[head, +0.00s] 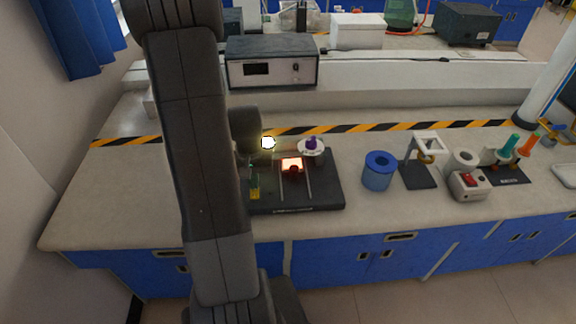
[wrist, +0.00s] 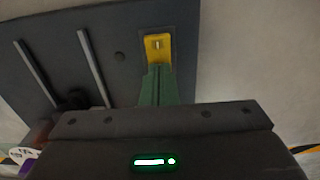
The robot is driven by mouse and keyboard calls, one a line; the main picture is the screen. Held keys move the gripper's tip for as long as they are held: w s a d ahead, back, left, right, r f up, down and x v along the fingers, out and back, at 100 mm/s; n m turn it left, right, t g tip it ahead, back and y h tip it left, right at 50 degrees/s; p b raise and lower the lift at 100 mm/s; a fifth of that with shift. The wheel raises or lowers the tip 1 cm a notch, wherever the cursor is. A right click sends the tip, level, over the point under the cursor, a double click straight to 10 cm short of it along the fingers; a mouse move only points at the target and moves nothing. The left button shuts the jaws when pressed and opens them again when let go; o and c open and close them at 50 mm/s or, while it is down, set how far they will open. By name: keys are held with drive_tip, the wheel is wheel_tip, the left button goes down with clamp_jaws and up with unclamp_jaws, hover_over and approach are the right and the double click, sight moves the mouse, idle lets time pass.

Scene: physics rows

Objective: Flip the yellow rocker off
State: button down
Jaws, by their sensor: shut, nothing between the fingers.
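The yellow rocker (wrist: 158,48) sits in a dark plate near one edge of the dark panel (wrist: 100,25). A pale mark shows on its face. In the head view the yellow rocker (head: 254,192) is at the panel's left side, partly crowded by my arm. My gripper (wrist: 158,70) is shut and empty, its green fingers together, with the tips at the rocker's near end. I cannot tell whether they touch it. In the head view my gripper (head: 253,176) hangs just over the rocker. I cannot tell which way the rocker is tilted.
The panel also carries two metal rails, a glowing orange square (head: 292,164) and a purple knob (head: 312,143) on a white disc. Bench left of the panel is clear.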

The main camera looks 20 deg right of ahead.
wheel_tip(320, 180, up, 7)
drive_tip(key=p, duration=0.5)
idle(0.4)
drive_tip(key=shift+f, duration=0.1)
drive_tip(key=shift+f+b, duration=2.55)
drive_tip(key=shift+f, duration=0.9)
drive_tip(key=shift+r, duration=0.15)
